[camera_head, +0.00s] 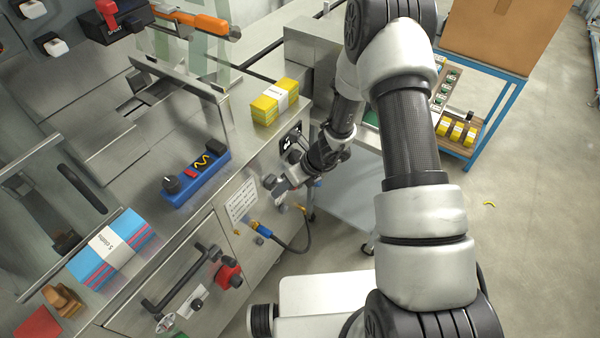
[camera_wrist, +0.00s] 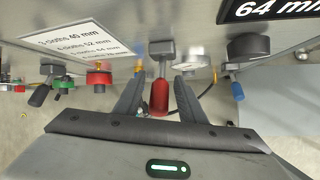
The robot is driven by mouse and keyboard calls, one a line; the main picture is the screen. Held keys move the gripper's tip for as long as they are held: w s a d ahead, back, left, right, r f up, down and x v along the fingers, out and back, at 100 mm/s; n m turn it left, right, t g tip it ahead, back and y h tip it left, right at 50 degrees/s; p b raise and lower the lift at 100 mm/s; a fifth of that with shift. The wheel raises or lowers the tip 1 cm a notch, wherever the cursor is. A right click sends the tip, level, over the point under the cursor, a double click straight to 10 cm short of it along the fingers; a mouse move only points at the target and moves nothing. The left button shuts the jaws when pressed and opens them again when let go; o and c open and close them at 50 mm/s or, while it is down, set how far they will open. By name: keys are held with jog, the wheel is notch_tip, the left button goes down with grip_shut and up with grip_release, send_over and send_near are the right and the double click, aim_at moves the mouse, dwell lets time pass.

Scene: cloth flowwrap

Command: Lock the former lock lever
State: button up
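In the wrist view, a lever with a red grip (camera_wrist: 159,96) hangs from a grey metal mount on the machine's front panel. I take it to be the former lock lever, but no label on it is readable. My gripper (camera_wrist: 159,98) is open, with one dark finger on each side of the red grip. Small gaps seem to show between grip and fingers; I cannot tell whether either finger touches. In the head view my gripper (camera_head: 280,188) is at the panel, right of the white instruction sign (camera_head: 242,201), and the red grip is not clearly visible there.
Close by in the wrist view are a blue-tipped fitting (camera_wrist: 237,91), a dark round knob (camera_wrist: 248,46) and a red knob (camera_wrist: 99,78). A black "64 mm" plate (camera_wrist: 270,9) is above right. In the head view a yellow pack (camera_head: 265,108) lies on the machine top.

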jog(key=p+v, duration=0.1)
jog(key=v, duration=1.4)
jog(key=shift+d+r+p, duration=0.25)
jog(key=shift+r+p, duration=0.05)
jog(key=shift+p, duration=0.1)
jog(key=s+a+r+n, duration=0.1)
jog(key=s+r+n, duration=0.2)
jog(key=r+n, duration=0.45)
jog(key=s+r+n, duration=0.3)
jog(key=r+n, duration=0.2)
jog(key=r, duration=0.5)
jog(key=s+d+r+n+t+h, duration=0.1)
jog(key=s+d+r+n+h, duration=0.1)
jog(key=s+r+n, duration=0.4)
jog(key=s+d+r+n+t+h, duration=0.2)
jog(key=s+d+r+n, duration=0.3)
jog(key=s+n, duration=0.3)
jog(key=shift+d+r+n+t+h, duration=0.3)
jog(key=shift+r+n+h, duration=0.5)
jog(key=shift+r+n, duration=0.1)
